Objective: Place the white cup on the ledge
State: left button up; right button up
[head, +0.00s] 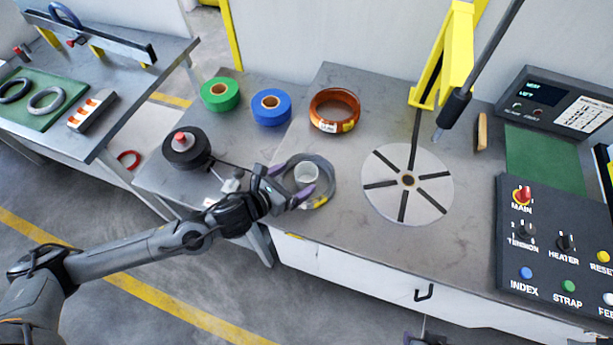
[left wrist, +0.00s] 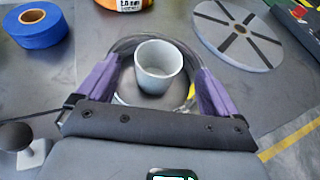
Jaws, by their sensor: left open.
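The white cup (head: 306,172) stands upright inside a coil of grey wire (head: 325,171) near the front left part of the main table. It also shows in the left wrist view (left wrist: 158,66), with the coil around it. My left gripper (head: 294,182) is open. Its two purple fingers (left wrist: 157,78) lie to either side of the cup, with visible gaps between fingers and cup. I cannot tell which surface is the ledge. At the bottom edge of the head view a small dark part shows that may belong to my right arm, but its gripper is not visible.
A copper coil (head: 334,110), blue tape roll (head: 271,106) and green tape roll (head: 220,94) lie behind the cup. A black spool (head: 186,147) is at left. A slotted round turntable (head: 408,183) and a control panel (head: 557,246) are to the right.

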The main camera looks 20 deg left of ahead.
aim_at(313, 167)
pick_arm(q)
jog(key=shift+x, duration=3)
jog(key=c, duration=1.1)
jog(key=shift+c, duration=0.2)
